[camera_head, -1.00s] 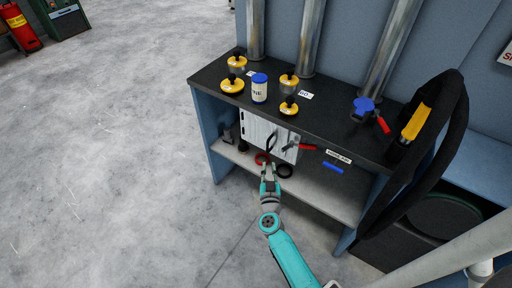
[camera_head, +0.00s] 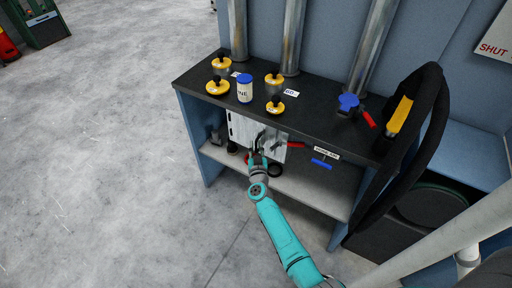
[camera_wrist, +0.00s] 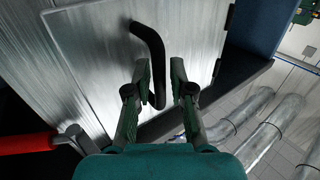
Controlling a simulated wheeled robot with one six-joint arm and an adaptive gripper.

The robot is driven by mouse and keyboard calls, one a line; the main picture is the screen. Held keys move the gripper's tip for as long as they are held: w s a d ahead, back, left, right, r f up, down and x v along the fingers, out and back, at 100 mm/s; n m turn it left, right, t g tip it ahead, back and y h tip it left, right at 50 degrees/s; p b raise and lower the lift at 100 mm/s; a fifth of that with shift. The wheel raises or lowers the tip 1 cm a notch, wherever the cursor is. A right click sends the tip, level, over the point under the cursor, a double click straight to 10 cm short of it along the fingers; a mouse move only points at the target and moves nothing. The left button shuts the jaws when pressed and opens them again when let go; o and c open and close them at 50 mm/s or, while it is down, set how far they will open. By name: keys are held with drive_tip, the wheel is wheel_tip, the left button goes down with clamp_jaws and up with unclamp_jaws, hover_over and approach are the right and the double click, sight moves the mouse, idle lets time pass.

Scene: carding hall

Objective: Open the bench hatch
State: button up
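The bench hatch (camera_head: 240,130) is a pale metal panel under the bench top; it looks shut. In the wrist view the hatch panel (camera_wrist: 85,70) fills the left and centre, with its right edge beside a dark gap. A bent black handle (camera_wrist: 150,45) stands out from it. My gripper (camera_wrist: 160,75) is open, its two green-grey fingers spread on either side of the handle's lower end. I cannot tell whether they touch it. In the head view my gripper (camera_head: 257,152) is in front of the hatch and hides part of the handle.
The dark bench top (camera_head: 320,122) carries yellow-capped knobs, a blue-lidded can (camera_head: 244,90) and a blue valve with a red lever (camera_head: 367,118). A red-handled lever (camera_head: 294,144) is right of the hatch. A lower shelf (camera_head: 310,190) lies below. A black hose (camera_head: 425,130) hangs at right. Floor at left is clear.

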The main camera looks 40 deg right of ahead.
clamp_jaws()
